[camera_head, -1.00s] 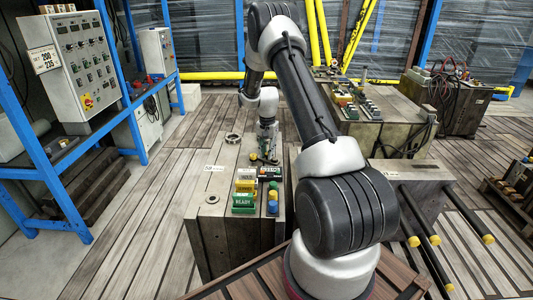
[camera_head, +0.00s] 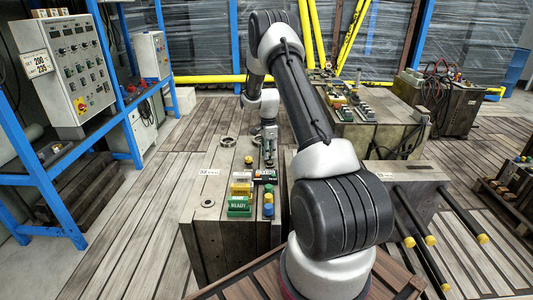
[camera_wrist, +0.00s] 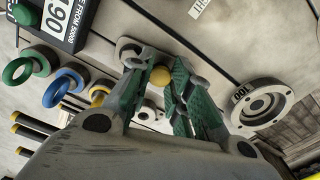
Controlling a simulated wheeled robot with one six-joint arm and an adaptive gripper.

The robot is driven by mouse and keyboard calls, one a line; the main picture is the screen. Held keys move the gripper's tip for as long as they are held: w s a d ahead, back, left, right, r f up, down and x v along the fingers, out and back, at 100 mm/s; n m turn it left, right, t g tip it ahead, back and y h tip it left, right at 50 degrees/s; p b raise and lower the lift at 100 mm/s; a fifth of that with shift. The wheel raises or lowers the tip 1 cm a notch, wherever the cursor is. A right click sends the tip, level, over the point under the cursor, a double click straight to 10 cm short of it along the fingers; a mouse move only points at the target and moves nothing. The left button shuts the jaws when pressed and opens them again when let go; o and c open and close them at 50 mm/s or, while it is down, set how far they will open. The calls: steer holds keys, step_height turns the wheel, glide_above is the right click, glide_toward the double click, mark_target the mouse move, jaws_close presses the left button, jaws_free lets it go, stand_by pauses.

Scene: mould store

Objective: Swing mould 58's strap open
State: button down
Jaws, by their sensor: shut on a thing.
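A grey mould block stands in front of me in the head view, its pale top (camera_head: 205,192) carrying a small name label (camera_head: 209,171) too small to read. My gripper (camera_head: 269,160) is low over the far right part of this top. In the wrist view my gripper's green-padded fingers (camera_wrist: 162,98) are close together, shut on a grey metal part that I take for the strap (camera_wrist: 150,52). The fingers hide most of it. A yellow knob (camera_wrist: 161,76) shows between the fingers; in the head view a yellow knob (camera_head: 249,159) is just left of the gripper.
Green READY and yellow blocks (camera_head: 240,202), a dark sign (camera_head: 265,176) and blue and yellow knobs (camera_head: 268,204) stand near the gripper. A round metal ring (camera_head: 228,141) lies at the far edge. Yellow-tipped bars (camera_head: 470,220) stick out at right. Floor left is clear.

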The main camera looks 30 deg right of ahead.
steer(key=shift+s+d+m, duration=0.1)
steer(key=shift+d+m, duration=0.2)
steer(key=shift+m, duration=0.5)
steer(key=c, duration=1.5)
jaws_free()
steer(key=shift+c, duration=0.2)
step_height(320, 180, up, 12)
